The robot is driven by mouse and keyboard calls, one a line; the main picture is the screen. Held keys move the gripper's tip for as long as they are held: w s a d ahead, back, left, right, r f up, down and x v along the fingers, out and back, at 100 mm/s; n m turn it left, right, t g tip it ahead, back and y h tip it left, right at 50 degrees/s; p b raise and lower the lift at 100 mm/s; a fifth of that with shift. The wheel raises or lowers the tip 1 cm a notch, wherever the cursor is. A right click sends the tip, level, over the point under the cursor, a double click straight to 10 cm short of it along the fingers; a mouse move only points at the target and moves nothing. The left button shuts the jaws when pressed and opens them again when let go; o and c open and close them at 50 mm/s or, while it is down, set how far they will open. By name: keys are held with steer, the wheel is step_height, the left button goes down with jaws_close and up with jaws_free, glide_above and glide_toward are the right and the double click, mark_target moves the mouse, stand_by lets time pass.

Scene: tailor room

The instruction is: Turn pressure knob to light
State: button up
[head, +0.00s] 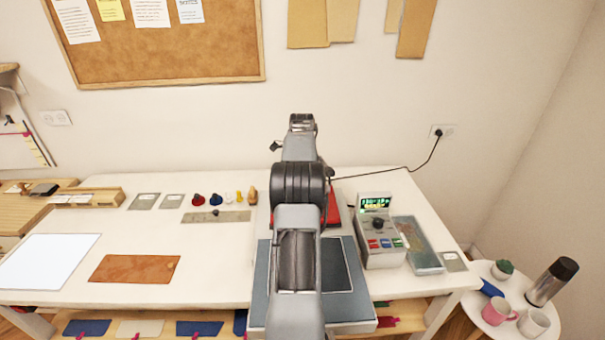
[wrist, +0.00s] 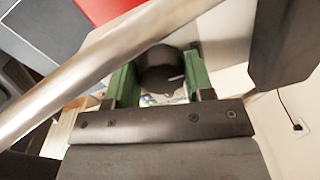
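In the wrist view, the two green finger pads of my gripper (wrist: 160,80) stand apart, one on each side of a dark round part (wrist: 162,68). It looks like a knob and nearly fills the gap; I cannot tell whether the pads press on it. My arm hides the fingers in the head view. A press-like machine shows a red part (head: 333,208) and a blue-grey base (head: 262,285), mostly hidden behind my arm. The red part (wrist: 105,8) also shows at the top of the wrist view. I can read no pressure marking.
A grey control box (head: 383,252) with a lit green display stands right of my arm. A silver bar (wrist: 110,65) crosses close to the wrist camera. Spools (head: 215,199) and a brown leather piece (head: 135,268) lie left on the white table (head: 215,285). A cable runs to the wall socket.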

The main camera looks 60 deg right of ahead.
steer(key=c, duration=0.4)
steer(key=n, duration=0.5)
steer(key=shift+s+a+n, duration=0.1)
steer(key=shift+n, duration=0.3)
steer(key=shift+s+n+y, duration=0.1)
steer(key=shift+n+y, duration=0.2)
steer(key=shift+n, duration=1.9)
steer(key=o, duration=0.9)
